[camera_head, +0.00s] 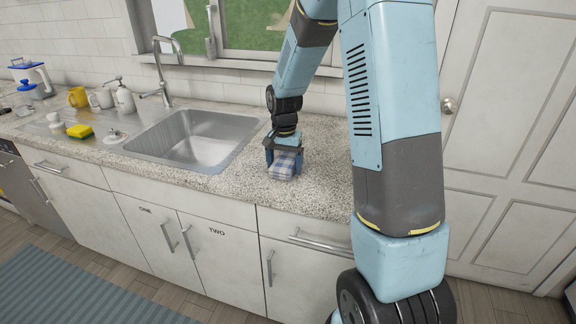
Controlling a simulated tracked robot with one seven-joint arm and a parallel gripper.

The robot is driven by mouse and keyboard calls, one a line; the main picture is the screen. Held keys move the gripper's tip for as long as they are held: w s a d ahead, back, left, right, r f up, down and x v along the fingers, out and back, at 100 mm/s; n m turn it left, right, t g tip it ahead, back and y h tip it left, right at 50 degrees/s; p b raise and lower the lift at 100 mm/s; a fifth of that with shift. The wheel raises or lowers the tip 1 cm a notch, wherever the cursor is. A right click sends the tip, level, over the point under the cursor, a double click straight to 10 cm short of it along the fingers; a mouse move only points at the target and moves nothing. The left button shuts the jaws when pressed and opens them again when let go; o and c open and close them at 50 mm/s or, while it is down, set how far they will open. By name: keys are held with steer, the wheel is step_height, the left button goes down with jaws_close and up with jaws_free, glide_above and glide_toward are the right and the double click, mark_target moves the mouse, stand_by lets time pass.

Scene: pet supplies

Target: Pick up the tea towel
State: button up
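A blue and white checked tea towel (284,166) lies on the speckled countertop (245,185) to the right of the sink. My gripper (284,162) points down over it from above. One finger stands at the towel's left side and the other at its right side, and the cloth fills most of the space between them. I cannot tell whether the fingers press on the cloth. The upper back part of the towel is hidden by the gripper.
A steel sink (200,140) with a tall tap (163,70) is left of the towel. Further left are a yellow sponge (79,131), a yellow mug (78,97) and a white soap dispenser (124,98). A window and tiled wall stand behind the counter.

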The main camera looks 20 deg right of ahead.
mark_target(284, 163)
steer(key=c, duration=0.7)
steer(key=shift+c, duration=0.2)
steer(key=shift+r, duration=0.3)
steer(key=r, duration=0.3)
steer(key=shift+s+a+r, duration=0.15)
steer(key=shift+s+r, duration=0.1)
steer(key=shift+s, duration=0.1)
steer(key=s+a+r, duration=0.4)
steer(key=s+r, duration=0.5)
steer(key=s, duration=0.3)
steer(key=shift+s+a, duration=0.2)
steer(key=shift+a, duration=0.15)
